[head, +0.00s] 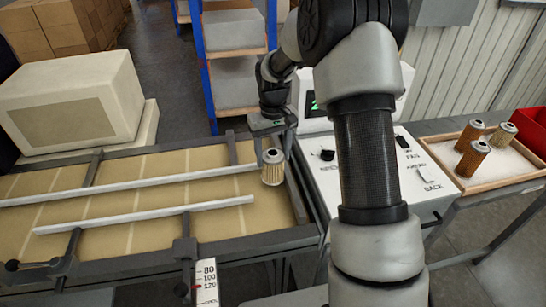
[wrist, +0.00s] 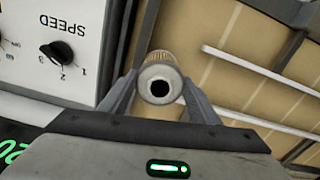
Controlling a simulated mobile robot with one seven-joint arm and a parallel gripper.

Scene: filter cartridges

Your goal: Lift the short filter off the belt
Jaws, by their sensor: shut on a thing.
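The short filter (head: 272,168) is a small cream pleated cartridge with a grey metal end cap that has a dark hole. It is at the right end of the tan belt (head: 120,240) in the head view. In the wrist view the filter (wrist: 160,80) sits upright between the two grey fingers, its cap facing the camera. My gripper (head: 268,152) is shut on the filter near its top. I cannot tell whether its base touches the belt or is just above it.
Two pale guide rails (head: 145,215) run along the belt. A white control panel (head: 380,180) with a speed knob stands right of it. A wooden tray (head: 490,168) at far right holds several filters, beside a red bin (head: 532,130). A ruler (head: 207,283) stands at the front edge.

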